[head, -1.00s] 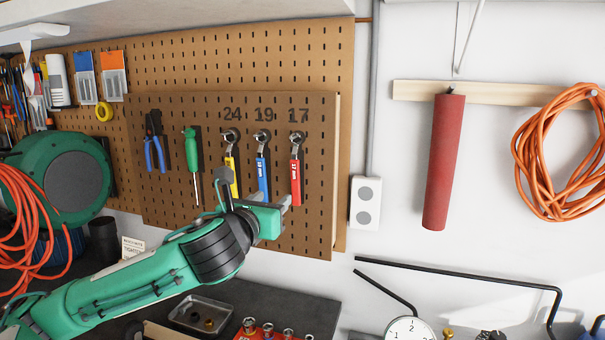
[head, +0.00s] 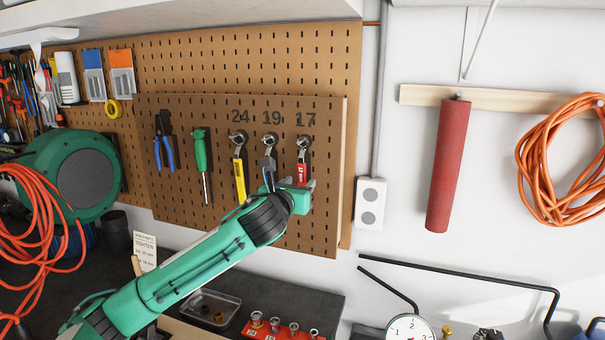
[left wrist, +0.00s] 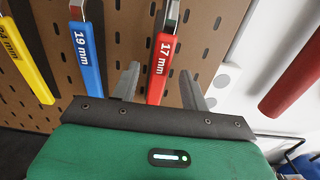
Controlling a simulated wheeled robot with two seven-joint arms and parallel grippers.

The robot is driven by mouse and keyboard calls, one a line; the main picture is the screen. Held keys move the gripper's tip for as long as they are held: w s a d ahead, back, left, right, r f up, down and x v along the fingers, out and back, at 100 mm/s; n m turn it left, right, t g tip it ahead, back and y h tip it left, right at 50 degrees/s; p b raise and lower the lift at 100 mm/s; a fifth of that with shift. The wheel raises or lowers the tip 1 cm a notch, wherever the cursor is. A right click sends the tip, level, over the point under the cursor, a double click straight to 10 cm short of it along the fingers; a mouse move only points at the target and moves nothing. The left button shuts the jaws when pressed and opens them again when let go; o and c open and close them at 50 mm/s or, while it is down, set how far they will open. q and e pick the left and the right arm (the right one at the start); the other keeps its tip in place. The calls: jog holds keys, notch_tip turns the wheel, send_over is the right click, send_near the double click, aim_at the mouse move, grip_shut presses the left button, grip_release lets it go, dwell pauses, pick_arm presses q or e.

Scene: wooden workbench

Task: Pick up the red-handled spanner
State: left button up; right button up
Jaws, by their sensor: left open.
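The red-handled spanner (head: 302,171) hangs upright on the pegboard under the number 17. The left wrist view shows its red handle (left wrist: 161,68), marked 17 mm. My left gripper (head: 309,186) is at the lower part of that handle, which it partly hides in the head view. In the left wrist view the left gripper (left wrist: 160,82) is open, with one finger on each side of the red handle and gaps between. My right gripper is not in view.
The blue-handled spanner (left wrist: 88,55) hangs just left of the red one, close to the left finger. The yellow-handled spanner (head: 240,180), a green screwdriver (head: 202,160) and blue pliers (head: 163,150) hang further left. A red cylinder (head: 447,165) hangs on the wall at right.

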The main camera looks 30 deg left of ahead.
pick_arm(q)
jog(key=shift+w+a, duration=0.1)
jog(key=shift+w, duration=0.4)
jog(key=shift+s, duration=0.15)
grip_shut()
